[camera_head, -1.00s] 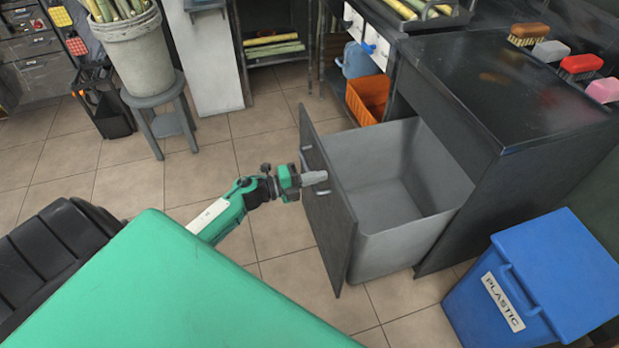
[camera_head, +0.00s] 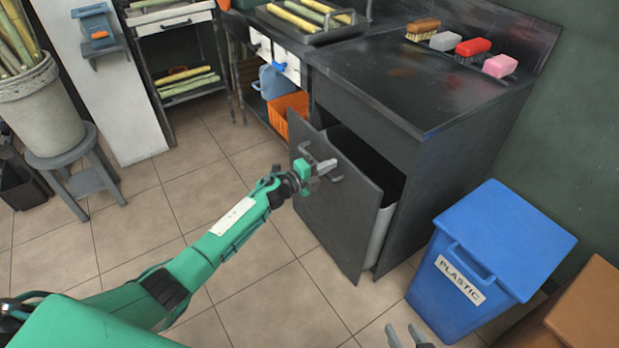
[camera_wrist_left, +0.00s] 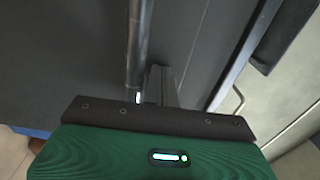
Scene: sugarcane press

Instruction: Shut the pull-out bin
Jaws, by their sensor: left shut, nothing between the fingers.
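The pull-out bin's dark front panel (camera_head: 335,220) stands out from the dark cabinet, leaving a narrow gap. Part of the grey bin (camera_head: 379,238) shows behind the panel, mostly inside the cabinet. The panel's bar handle (camera_head: 338,178) is near its top. My left gripper (camera_head: 328,167) is shut and empty at the panel's outer face, beside the handle. In the left wrist view the fingers (camera_wrist_left: 161,85) lie close to the handle bar (camera_wrist_left: 140,45); I cannot tell whether they touch the panel. My right gripper (camera_head: 405,338) shows at the bottom edge with its fingers apart.
A blue bin labelled PLASTIC (camera_head: 490,260) stands right of the pull-out bin. A brown box (camera_head: 585,308) is at the lower right. An orange crate (camera_head: 288,112) sits left of the cabinet. Tiled floor (camera_head: 265,285) is free in front of the panel.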

